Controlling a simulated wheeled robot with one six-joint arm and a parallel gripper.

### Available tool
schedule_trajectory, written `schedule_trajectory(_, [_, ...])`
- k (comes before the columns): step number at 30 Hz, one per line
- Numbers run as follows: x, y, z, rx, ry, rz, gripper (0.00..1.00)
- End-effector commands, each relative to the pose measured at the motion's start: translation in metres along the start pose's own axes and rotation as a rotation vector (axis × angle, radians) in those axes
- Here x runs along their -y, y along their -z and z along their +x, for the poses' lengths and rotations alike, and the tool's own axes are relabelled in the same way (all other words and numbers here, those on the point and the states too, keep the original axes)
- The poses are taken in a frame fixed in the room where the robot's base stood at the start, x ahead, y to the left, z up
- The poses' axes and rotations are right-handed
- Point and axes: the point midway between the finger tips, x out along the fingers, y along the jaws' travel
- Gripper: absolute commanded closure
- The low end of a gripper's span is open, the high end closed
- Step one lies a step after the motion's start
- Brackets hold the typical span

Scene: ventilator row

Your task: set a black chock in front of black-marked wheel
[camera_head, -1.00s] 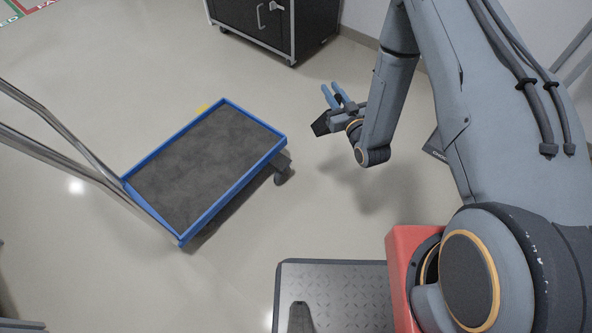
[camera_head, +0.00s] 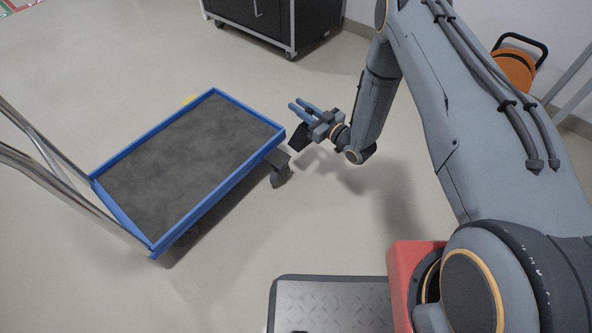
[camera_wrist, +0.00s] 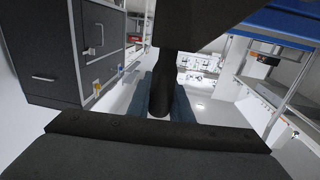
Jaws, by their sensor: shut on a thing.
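My gripper (camera_head: 303,109) is beside the right-hand corner of the blue-rimmed cart (camera_head: 235,178), its two blue fingers pointing up and left. A black chock (camera_head: 297,138) hangs just below the fingers, clear of the floor and close to the cart's corner. In the wrist view the chock (camera_wrist: 205,22) fills the top middle, and its dark post (camera_wrist: 160,95) runs between the blue fingers. A dark caster wheel (camera_head: 280,176) shows under the cart's near right corner, below the chock in the picture. I cannot make out its colour mark. The cart's other wheels are mostly hidden.
A yellow piece (camera_head: 189,100) shows at the cart's far edge. A black cabinet (camera_head: 255,18) on castors stands at the back. An orange reel (camera_head: 514,70) is by the wall at right. The floor between the cart and my base is clear.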

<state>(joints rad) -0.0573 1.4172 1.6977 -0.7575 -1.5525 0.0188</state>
Motion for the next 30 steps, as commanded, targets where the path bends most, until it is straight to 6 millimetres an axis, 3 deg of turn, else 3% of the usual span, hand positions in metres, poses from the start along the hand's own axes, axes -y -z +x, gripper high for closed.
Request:
schedule_trajectory(1, [-0.001,-0.017,0.007,-0.003,0.018,-0.001,1.00])
schedule_trajectory(6, [0.002,-0.046,0.021,-0.002,0.076,-0.001,1.00])
schedule_trajectory(17, [0.005,-0.074,0.031,-0.002,0.121,0.001,1.00])
schedule_trajectory(24, [0.005,-0.111,0.031,-0.001,0.121,0.000,1.00])
schedule_trajectory(30, [0.005,-0.127,0.030,-0.002,0.120,0.000,1.00])
